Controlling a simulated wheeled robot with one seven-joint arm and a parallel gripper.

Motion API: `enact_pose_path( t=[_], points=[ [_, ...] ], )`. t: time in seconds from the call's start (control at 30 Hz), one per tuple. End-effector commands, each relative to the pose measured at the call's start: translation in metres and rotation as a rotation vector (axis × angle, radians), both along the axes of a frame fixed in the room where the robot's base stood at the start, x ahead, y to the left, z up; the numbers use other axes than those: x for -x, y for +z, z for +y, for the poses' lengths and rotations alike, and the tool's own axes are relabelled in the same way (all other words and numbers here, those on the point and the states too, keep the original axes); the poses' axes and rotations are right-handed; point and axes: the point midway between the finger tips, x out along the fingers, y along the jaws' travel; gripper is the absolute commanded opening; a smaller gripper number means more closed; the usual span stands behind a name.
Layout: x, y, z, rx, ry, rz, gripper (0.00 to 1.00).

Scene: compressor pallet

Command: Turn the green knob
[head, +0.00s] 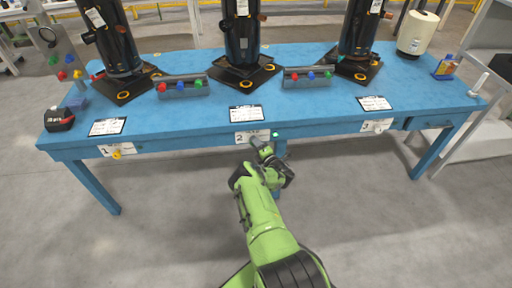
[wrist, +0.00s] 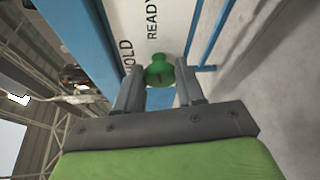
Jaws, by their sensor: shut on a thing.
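The green knob (wrist: 159,73) shows in the wrist view between the fingertips of my gripper (wrist: 160,82). The fingers are shut on it, one on each side. It is mounted on a white plate (wrist: 160,25) on the blue table edge, with the words "HOLD" and "READY" beside it. In the head view my gripper (head: 262,150) is at the white plate marked 2 (head: 243,138), at the middle of the table's front edge. A small bright green spot (head: 275,134) shows at the plate's right end.
The blue table (head: 190,128) carries three black cylinders on dark bases and boxes with coloured buttons. A yellow knob (head: 117,154) is on the left plate and a white knob (head: 378,127) on the right plate. The floor in front is clear.

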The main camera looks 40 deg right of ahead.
Motion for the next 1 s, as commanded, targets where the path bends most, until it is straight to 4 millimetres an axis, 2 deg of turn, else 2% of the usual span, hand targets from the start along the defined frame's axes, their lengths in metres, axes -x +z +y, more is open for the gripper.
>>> enact_pose_path(
  t=[0.4, 0.97, 1.0],
  points=[
    [0.0005, -0.0025, -0.0009, -0.154, -0.002, -0.106, 0.07],
    [0.0006, -0.0024, -0.0007, -0.179, -0.002, -0.12, 0.07],
    [0.0006, -0.0025, -0.0006, -0.178, -0.002, -0.119, 0.42]
  ],
)
